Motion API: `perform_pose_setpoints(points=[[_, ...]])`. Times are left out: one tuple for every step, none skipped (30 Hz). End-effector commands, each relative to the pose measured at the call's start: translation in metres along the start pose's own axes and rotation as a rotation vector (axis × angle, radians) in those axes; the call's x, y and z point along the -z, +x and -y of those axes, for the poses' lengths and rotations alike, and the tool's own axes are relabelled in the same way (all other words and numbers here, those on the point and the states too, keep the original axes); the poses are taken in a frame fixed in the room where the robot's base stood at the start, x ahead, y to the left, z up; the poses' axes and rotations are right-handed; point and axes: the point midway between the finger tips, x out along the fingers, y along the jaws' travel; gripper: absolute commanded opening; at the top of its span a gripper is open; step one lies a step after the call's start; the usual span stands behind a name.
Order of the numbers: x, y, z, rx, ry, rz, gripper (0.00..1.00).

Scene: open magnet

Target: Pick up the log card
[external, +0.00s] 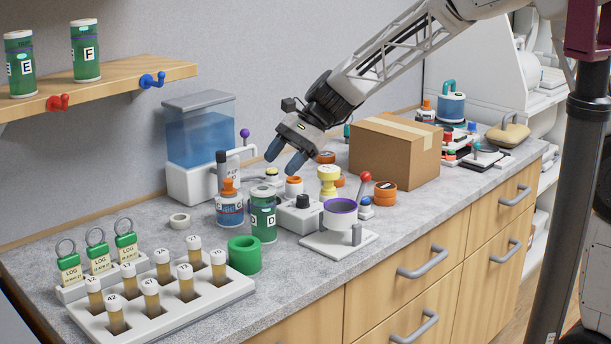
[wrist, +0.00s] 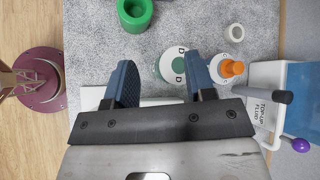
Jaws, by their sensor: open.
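Three log cards (external: 100,257) with green tops, white lower parts and grey rings stand in a row in a white holder (external: 75,291) at the far left of the counter in the external view. Each is marked LOG; the smaller print is too small to read. My gripper (external: 284,157) is open and empty, well to the right of the cards and above the counter. In the wrist view its two blue fingers (wrist: 160,78) are apart, with the green D canister (wrist: 171,67) below and between them. No log card shows in the wrist view.
A white rack (external: 205,303) of several amber vials stands in front of the cards. A green cup (external: 244,254), an orange-capped bottle (external: 229,205) and a water tank (external: 200,130) stand between cards and gripper. A cardboard box (external: 394,153) is at right; a shelf (external: 120,75) overhangs the left.

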Motion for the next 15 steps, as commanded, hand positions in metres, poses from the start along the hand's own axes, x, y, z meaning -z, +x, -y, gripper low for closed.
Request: perform_pose_setpoints(points=[[-0.002,0.019,0.012,-0.004,0.018,0.026,0.5],[-0.004,0.029,0.018,-0.005,0.031,0.041,0.5],[-0.006,0.043,0.026,-0.006,0.049,0.061,0.5],[-0.009,0.053,0.032,-0.007,0.061,0.076,0.5],[-0.011,0.064,0.038,-0.01,0.076,0.091,0.5],[-0.013,0.077,0.046,-0.011,0.093,0.111,0.5],[-0.016,0.088,0.051,-0.014,0.106,0.126,0.5],[-0.018,0.099,0.056,-0.016,0.121,0.141,0.5],[-0.021,0.113,0.064,-0.018,0.137,0.16,0.5],[-0.023,0.125,0.068,-0.021,0.152,0.175,0.5],[-0.026,0.135,0.073,-0.024,0.166,0.188,0.5],[-0.029,0.15,0.079,-0.028,0.184,0.207,0.5],[-0.031,0.162,0.083,-0.032,0.199,0.221,0.5],[-0.034,0.173,0.088,-0.034,0.213,0.235,0.5],[-0.037,0.189,0.093,-0.04,0.231,0.254,0.5]])
